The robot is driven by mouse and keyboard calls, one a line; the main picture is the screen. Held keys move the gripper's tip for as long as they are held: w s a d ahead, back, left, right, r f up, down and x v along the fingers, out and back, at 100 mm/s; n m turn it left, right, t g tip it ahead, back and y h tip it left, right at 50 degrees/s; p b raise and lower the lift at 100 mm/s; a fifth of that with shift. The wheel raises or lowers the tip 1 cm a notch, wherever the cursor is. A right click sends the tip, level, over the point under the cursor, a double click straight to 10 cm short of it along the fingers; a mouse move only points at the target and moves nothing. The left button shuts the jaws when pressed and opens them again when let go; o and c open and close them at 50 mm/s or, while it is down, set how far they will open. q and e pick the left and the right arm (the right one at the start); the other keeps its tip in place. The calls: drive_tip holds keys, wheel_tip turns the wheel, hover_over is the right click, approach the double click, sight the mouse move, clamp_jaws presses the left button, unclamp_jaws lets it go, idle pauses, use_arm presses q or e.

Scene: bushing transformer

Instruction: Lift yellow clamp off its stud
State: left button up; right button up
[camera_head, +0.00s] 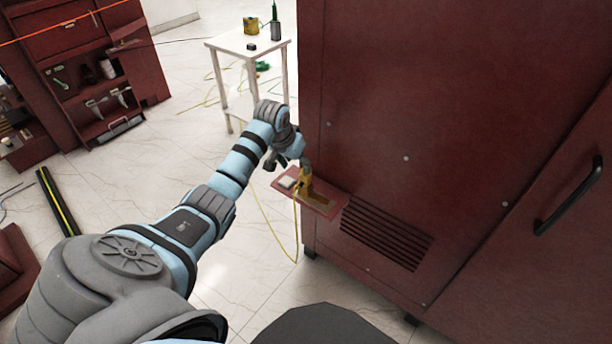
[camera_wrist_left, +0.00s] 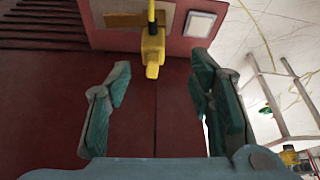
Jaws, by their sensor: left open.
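The yellow clamp (camera_head: 304,186) stands on a small red shelf plate (camera_head: 322,205) on the side of the red cabinet. In the left wrist view the yellow clamp (camera_wrist_left: 153,50) hangs into the upper middle, in front of the shelf plate (camera_wrist_left: 200,46). The stud is hard to make out. My left gripper (camera_head: 297,160) is close to the clamp in the head view. In the wrist view my left gripper (camera_wrist_left: 158,85) is open, its green-padded fingers on either side of the clamp's line and apart from it. The right gripper is not in view.
The red cabinet (camera_head: 420,110) fills the right, with a vent grille (camera_head: 385,232) and a black handle (camera_head: 568,197). A white table (camera_head: 240,42) with small items stands behind. A tool cabinet (camera_head: 75,65) is at the far left. A yellow cable hangs below the shelf plate.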

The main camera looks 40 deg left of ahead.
sight(305, 174)
use_arm(q)
drive_tip(key=b+x, duration=0.1)
drive_tip(key=x, duration=0.1)
drive_tip(key=b+x, duration=0.1)
drive_tip(key=x, duration=0.2)
drive_tip(key=d+b+x, duration=0.1)
drive_tip(key=b+x, duration=0.1)
drive_tip(key=x, duration=0.1)
drive_tip(key=shift+w+r, duration=0.15)
drive_tip(key=shift+w, duration=0.05)
drive_tip(key=shift+w+f, duration=0.15)
drive_tip(key=shift+f, duration=0.05)
drive_tip(key=shift+a, duration=0.1)
drive_tip(key=shift+r, duration=0.15)
clamp_jaws()
